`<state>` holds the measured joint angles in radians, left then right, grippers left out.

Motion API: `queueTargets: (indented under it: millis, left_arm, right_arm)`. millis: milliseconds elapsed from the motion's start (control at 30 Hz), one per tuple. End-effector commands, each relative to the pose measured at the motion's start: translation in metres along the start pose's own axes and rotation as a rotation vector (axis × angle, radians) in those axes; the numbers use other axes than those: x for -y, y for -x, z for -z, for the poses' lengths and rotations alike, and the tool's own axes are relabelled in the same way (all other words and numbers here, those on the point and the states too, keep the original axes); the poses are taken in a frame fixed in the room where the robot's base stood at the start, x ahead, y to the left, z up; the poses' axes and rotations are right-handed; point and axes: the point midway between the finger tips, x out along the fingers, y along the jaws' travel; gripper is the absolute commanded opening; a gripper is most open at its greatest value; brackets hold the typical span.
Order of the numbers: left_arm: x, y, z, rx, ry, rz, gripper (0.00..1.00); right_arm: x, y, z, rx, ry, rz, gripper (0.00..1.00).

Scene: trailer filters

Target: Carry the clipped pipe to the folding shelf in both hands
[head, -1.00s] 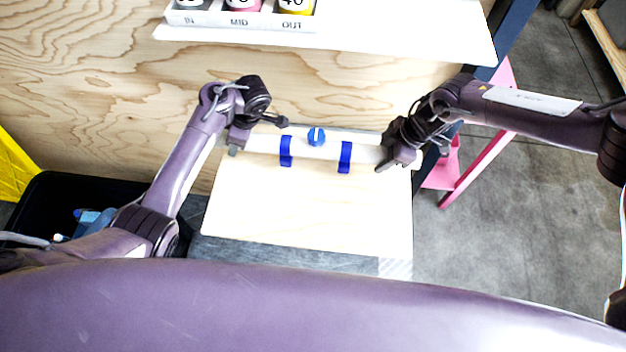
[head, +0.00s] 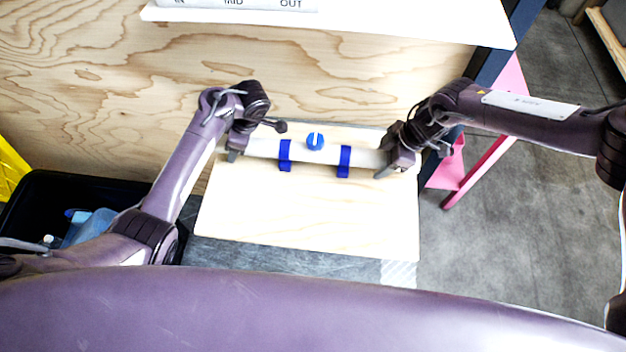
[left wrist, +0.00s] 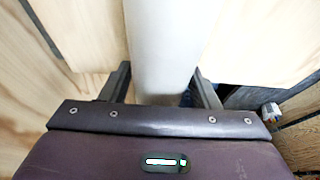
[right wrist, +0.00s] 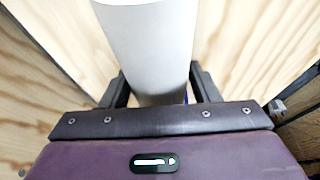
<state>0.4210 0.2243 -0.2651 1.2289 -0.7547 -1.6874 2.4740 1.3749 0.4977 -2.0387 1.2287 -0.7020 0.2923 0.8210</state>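The white pipe (head: 263,147) lies level across the head view, with two blue clips (head: 285,155) (head: 343,161) around it and a round blue knob (head: 315,141) at its middle. My left gripper (head: 234,152) is at its left end and my right gripper (head: 388,168) at its right end. In both wrist views the pipe (left wrist: 165,45) (right wrist: 150,45) runs between the fingers, which sit close against its sides. The pale wooden board of the folding shelf (head: 305,220) lies beneath the pipe. I cannot tell whether the pipe touches it.
A plywood wall (head: 120,90) stands behind, with a white ledge (head: 400,28) bearing a labelled tray (head: 240,4) above. A black bin (head: 40,190) is at left, and a pink brace (head: 485,160) at right. Open floor (head: 530,240) lies to the right.

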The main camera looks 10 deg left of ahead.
Motion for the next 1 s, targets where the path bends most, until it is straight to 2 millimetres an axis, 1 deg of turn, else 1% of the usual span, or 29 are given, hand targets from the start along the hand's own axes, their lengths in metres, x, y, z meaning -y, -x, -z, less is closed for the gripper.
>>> queueTargets:
  millis: [33,67,333,467,567,800,867,1000]
  left_arm:
    - [0.000,0.001,0.000,0.000,0.000,-0.001,0.62]
    - [0.000,0.001,0.001,0.000,0.000,0.000,0.66]
    - [0.000,0.002,0.001,0.000,0.000,0.000,0.66]
    - [-0.001,0.010,-0.001,0.002,0.002,-0.004,0.66]
    - [-0.001,0.026,-0.001,0.003,0.002,-0.005,0.66]
    - [-0.001,0.081,0.000,0.003,0.002,-0.005,0.66]
    - [-0.001,0.093,0.000,0.004,0.002,-0.004,0.66]
    - [-0.001,0.109,0.001,-0.004,0.002,-0.002,0.66]
  right_arm:
    - [0.000,0.001,0.001,0.000,0.000,-0.001,0.62]
    - [0.000,0.001,0.001,0.000,0.000,-0.001,0.66]
    - [0.000,0.001,0.000,0.000,0.000,-0.001,0.66]
    - [0.000,0.001,0.000,0.001,0.000,-0.001,0.66]
    - [0.000,0.001,0.000,0.001,0.000,-0.001,0.66]
    - [0.000,0.001,0.000,0.001,-0.001,-0.001,0.66]
    - [0.000,0.001,0.000,0.001,-0.001,-0.001,0.66]
    - [0.000,0.001,0.000,0.001,-0.001,-0.001,0.66]
